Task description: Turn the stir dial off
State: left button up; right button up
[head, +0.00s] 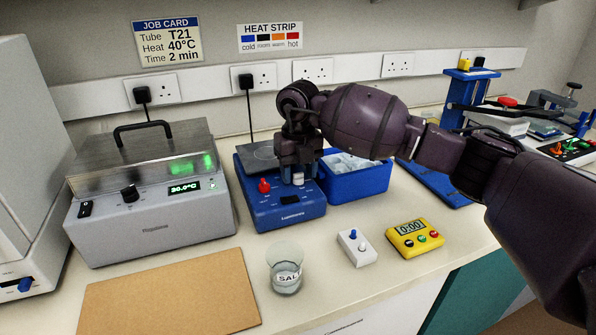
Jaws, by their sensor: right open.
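The blue stirrer with a grey top plate (262,222) stands in the middle of the bench. Its front has a red dial (264,187) on the left and a pale dial (298,180) on the right; I cannot read which one is for stirring. My right gripper (298,170) is open and points down over the right side of the stirrer. Its fingers are close to the pale dial and partly hide it; I cannot tell whether they touch it. The red dial is clear of the fingers. My left gripper is not in view.
A metal bath (150,230) reading 30.0°C stands left of the stirrer, and a blue ice box (358,185) stands right. A SALT beaker (286,270), a white switch box (356,248) and a yellow timer (415,238) are in front. A brown board (170,295) lies front left.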

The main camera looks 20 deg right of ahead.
jog(key=shift+c, duration=0.2)
jog(key=c, duration=0.9)
